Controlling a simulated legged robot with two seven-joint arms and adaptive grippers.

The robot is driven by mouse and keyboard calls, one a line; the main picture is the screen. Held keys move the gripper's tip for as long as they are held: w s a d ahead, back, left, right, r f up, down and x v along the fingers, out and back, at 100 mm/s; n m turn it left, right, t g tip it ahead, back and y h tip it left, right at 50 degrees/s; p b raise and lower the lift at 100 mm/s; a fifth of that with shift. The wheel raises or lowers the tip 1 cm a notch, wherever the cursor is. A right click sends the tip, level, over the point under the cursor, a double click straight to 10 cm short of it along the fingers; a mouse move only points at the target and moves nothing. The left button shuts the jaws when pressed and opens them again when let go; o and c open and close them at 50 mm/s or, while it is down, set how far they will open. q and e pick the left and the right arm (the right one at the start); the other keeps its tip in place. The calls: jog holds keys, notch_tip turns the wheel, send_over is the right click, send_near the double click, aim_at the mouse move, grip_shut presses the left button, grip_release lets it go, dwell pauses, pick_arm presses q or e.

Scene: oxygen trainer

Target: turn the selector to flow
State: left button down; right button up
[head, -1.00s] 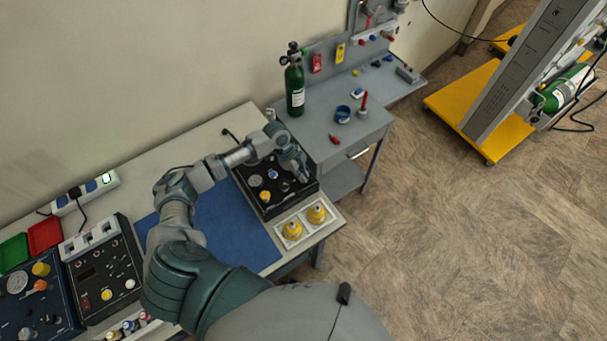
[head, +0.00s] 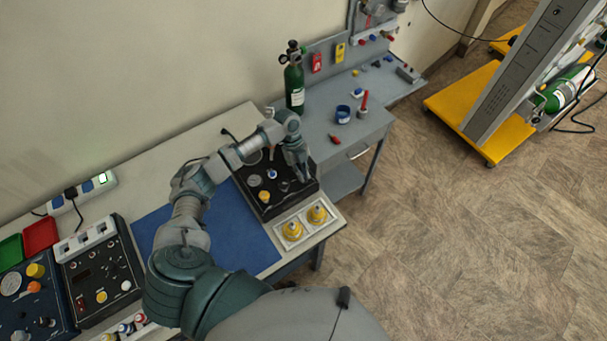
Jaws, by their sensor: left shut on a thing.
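The black trainer panel (head: 262,206) lies at the right end of the bench, with a grey dial, a blue knob (head: 271,174) and a yellow knob (head: 265,196) on its face. My left gripper (head: 301,176) reaches down over the panel's right part. It is shut on a small part there, which looks like the selector; its fingers hide most of it, and I cannot read its setting. My right gripper is not in the head view.
Two yellow-capped parts (head: 317,214) sit in a white tray just in front of the panel. A blue mat (head: 225,225) lies to its left. A green cylinder (head: 294,85) stands on the grey side table (head: 350,140) behind.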

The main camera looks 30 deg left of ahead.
pick_arm(q)
jog(key=shift+w+a, duration=0.15)
jog(key=shift+a, duration=0.1)
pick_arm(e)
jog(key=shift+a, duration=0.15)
pick_arm(q)
jog(key=c, duration=1.2)
grip_release()
jog(key=shift+c, duration=0.2)
jog(key=shift+w+a+f, duration=0.1)
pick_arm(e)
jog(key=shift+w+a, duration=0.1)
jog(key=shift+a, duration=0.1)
pick_arm(q)
jog(key=shift+a, duration=0.15)
jog(key=v, duration=1.2)
jog(key=shift+w+f, duration=0.1)
jog(key=shift+w, duration=0.05)
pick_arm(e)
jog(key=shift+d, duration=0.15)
